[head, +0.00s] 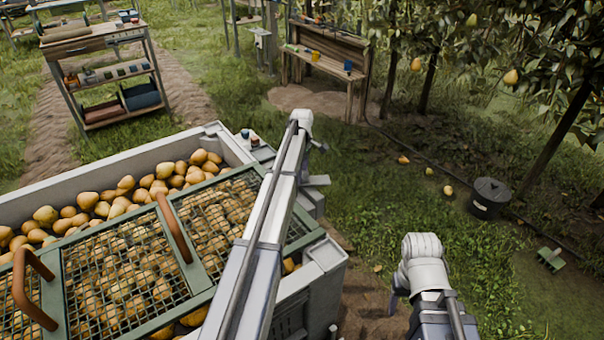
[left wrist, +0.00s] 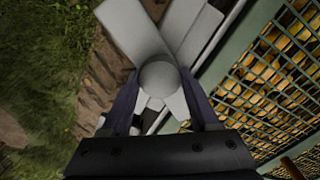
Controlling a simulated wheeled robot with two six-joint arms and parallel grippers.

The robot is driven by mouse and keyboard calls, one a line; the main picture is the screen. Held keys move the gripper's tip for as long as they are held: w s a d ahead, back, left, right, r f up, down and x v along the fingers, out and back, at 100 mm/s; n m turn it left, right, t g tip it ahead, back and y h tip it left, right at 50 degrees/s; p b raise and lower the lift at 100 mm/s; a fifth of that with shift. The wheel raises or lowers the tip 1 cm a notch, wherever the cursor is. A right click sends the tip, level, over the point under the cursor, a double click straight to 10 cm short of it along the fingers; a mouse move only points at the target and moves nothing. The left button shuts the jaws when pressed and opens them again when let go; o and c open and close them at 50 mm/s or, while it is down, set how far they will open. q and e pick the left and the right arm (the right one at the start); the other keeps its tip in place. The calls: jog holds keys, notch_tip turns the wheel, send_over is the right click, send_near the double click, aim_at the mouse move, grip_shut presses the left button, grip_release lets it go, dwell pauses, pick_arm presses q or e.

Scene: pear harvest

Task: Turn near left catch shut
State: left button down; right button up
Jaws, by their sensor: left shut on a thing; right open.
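A grey catch with a rounded knob and flat arms (left wrist: 158,76) shows in the left wrist view beside the green lid frame (left wrist: 230,62). My left gripper (left wrist: 160,98) has its two dark fingers on either side of the knob and is shut on it. In the head view my left arm crosses over the right part of the crate (head: 325,262), and the left gripper and catch cannot be made out clearly. The lid (head: 200,298) has wire mesh and lies over part of the pears.
Two brown handles (head: 174,228) (head: 28,290) stand up from the lid. Uncovered pears (head: 110,198) lie along the crate's far side. A shelf cart (head: 107,72) and a wooden bench (head: 325,62) stand behind. A dark bucket (head: 490,198) stands on the grass at right.

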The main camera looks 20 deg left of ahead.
pick_arm(q)
jog(key=n, duration=0.5)
jog(key=shift+n, duration=0.7)
jog(key=shift+c, duration=0.6)
grip_release()
jog(key=shift+r, duration=0.1)
notch_tip(320, 180, up, 8)
jog(key=p, duration=0.8)
jog(key=shift+f, duration=0.2)
